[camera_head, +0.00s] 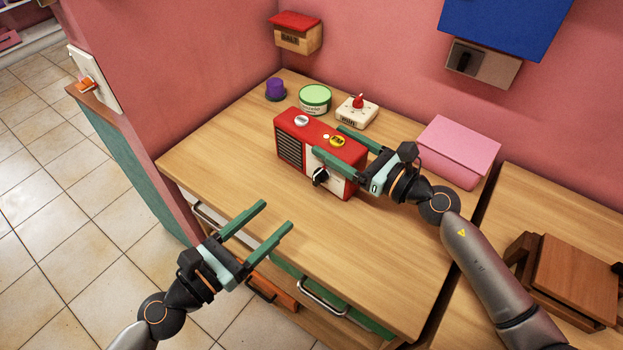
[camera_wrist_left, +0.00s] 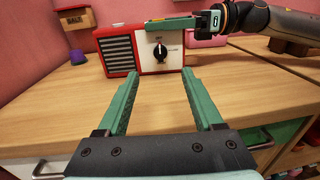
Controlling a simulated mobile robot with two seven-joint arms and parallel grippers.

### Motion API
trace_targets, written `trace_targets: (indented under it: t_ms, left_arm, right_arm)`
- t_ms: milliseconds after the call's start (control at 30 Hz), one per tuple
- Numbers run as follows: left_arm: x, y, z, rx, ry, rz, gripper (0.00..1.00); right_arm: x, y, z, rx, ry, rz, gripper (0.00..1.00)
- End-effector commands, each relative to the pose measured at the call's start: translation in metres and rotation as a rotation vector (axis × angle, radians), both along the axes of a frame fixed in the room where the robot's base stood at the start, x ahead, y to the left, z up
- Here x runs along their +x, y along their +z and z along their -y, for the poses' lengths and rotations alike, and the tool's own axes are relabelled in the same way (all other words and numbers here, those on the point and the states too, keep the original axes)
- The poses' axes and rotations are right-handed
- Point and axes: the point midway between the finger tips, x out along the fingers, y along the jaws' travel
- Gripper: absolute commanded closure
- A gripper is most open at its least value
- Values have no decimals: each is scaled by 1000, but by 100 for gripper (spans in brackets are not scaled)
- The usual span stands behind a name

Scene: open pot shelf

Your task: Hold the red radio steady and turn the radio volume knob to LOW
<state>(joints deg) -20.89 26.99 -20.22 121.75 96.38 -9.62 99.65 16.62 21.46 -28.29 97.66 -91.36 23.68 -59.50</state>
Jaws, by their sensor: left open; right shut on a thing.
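The red radio (camera_head: 300,138) stands upright on the wooden table, with a dark grille on its left and a white panel on its right. The black volume knob (camera_head: 320,176) sits on the white panel, and it also shows in the left wrist view (camera_wrist_left: 160,52). Its markings are too small to read surely. My right gripper (camera_head: 334,143) is shut on the right part of the radio, one finger in front and one behind. My left gripper (camera_head: 264,219) is open and empty, in front of the radio and apart from it; its fingers show in the left wrist view (camera_wrist_left: 155,85).
Behind the radio stand a purple cup (camera_head: 275,90), a green-lidded tub (camera_head: 315,98) and a white timer with a red knob (camera_head: 357,110). A pink box (camera_head: 459,150) is at the right. The table front (camera_head: 335,240) is clear.

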Motion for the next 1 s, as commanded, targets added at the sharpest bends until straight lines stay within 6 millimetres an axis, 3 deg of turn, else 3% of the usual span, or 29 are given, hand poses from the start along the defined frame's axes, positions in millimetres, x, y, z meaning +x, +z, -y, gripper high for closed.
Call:
trace_targets:
  t_ms: [367, 700, 1000]
  left_arm:
    - [22, 1, 18, -5, 2, 0, 32]
    - [69, 1, 57, -6, 2, 1, 32]
    - [91, 0, 75, -2, 0, -1, 32]
  right_arm:
    - [0, 0, 0, -1, 0, -1, 100]
    - [0, 0, 0, -1, 0, 0, 100]
    - [0, 0, 0, -1, 0, 0, 100]
